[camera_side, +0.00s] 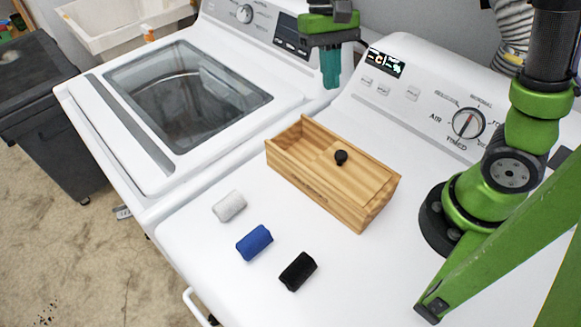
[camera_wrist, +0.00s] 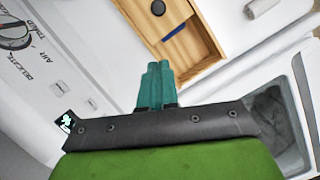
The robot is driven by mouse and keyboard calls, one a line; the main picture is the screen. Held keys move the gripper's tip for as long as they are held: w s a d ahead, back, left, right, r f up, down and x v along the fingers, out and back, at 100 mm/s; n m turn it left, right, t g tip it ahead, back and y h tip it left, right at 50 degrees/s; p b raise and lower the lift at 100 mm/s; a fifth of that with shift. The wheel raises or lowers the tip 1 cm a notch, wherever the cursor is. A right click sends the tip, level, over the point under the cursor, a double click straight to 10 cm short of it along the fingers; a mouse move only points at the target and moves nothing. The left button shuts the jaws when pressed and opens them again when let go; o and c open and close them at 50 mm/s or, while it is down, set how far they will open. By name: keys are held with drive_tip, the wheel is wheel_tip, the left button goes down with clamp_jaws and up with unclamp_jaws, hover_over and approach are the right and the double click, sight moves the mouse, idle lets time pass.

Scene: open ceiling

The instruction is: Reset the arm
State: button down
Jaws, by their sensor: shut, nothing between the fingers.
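My gripper (camera_side: 330,68) has teal fingers and hangs at the top of the side view, above the back of the white machines. In the wrist view my gripper (camera_wrist: 158,72) shows its fingers pressed together, with nothing between them. It is apart from every object. My arm stands on the dryer top at the right of the side view.
On the dryer top (camera_side: 400,265) sits a wooden box (camera_side: 318,193) with a black-knobbed lid, partly open at its left end. A washer (camera_side: 185,95) stands left.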

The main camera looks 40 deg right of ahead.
drive_tip(key=s+d+r+n+t, duration=0.1)
drive_tip(key=s+r+t, duration=0.3)
drive_tip(key=s+t, duration=0.4)
drive_tip(key=shift+s+d+r+t, duration=0.4)
drive_tip(key=shift+d+t, duration=0.45)
drive_tip(key=shift+t, duration=0.35)
drive_tip(key=c, duration=1.8)
unclamp_jaws()
